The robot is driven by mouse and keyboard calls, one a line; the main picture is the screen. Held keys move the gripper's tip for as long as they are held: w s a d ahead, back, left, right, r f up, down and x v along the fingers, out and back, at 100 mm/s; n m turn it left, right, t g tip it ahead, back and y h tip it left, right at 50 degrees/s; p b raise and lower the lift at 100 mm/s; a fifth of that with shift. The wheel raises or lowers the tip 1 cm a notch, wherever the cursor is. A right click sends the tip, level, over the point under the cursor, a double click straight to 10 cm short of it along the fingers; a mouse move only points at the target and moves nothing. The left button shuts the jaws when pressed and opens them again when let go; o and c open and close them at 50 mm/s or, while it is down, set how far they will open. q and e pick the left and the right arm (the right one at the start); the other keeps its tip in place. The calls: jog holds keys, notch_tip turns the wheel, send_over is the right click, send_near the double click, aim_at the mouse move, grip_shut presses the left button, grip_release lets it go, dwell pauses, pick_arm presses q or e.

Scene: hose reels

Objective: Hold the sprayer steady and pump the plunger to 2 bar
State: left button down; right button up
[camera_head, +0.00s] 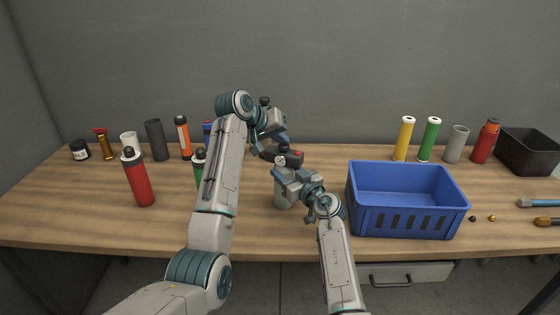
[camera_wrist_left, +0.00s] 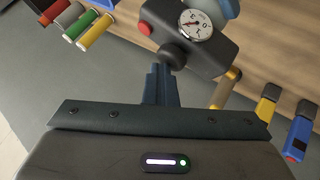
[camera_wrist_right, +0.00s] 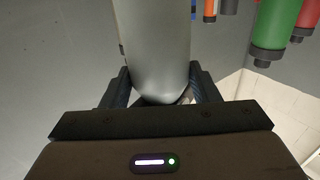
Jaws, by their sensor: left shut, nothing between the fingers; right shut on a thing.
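The sprayer has a grey body (camera_head: 282,197) and a black head (camera_head: 292,158) with a red button and a round white gauge (camera_wrist_left: 195,24). It stands upright at the table's middle. The needle is too small to read surely. My right gripper (camera_head: 290,182) is shut on the grey body; the right wrist view shows the body (camera_wrist_right: 152,45) between its fingers. My left gripper (camera_head: 264,148) is shut and empty beside the head. In the left wrist view its closed fingertips (camera_wrist_left: 164,72) are at a round black knob (camera_wrist_left: 174,54) on the head; I cannot tell whether they touch.
A blue crate (camera_head: 408,222) stands right of the sprayer. A red bottle (camera_head: 138,182) and a green bottle (camera_head: 199,170) stand left, with several cylinders behind. Yellow (camera_head: 403,139) and green (camera_head: 429,139) tubes and a black bin (camera_head: 530,153) stand back right.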

aim_at(279, 145)
pick_arm(q)
jog(key=shift+a+f, duration=0.25)
jog(key=shift+f, duration=0.8)
pick_arm(e)
jog(key=shift+r, duration=0.25)
pick_arm(q)
jog(key=shift+r, duration=0.9)
jog(key=r, duration=0.3)
jog(key=shift+w+r, duration=0.25)
jog(key=shift+r, duration=0.05)
pick_arm(e)
jog(key=shift+w+a+f, duration=0.1)
jog(key=shift+w+f, duration=0.1)
jog(key=shift+f, duration=0.05)
pick_arm(q)
jog(key=shift+s+r, duration=0.1)
jog(key=shift+r, duration=0.35)
jog(key=shift+d, duration=0.1)
jog(key=shift+r, duration=0.15)
pick_arm(e)
jog(key=shift+f, duration=0.15)
jog(key=o, duration=1.3)
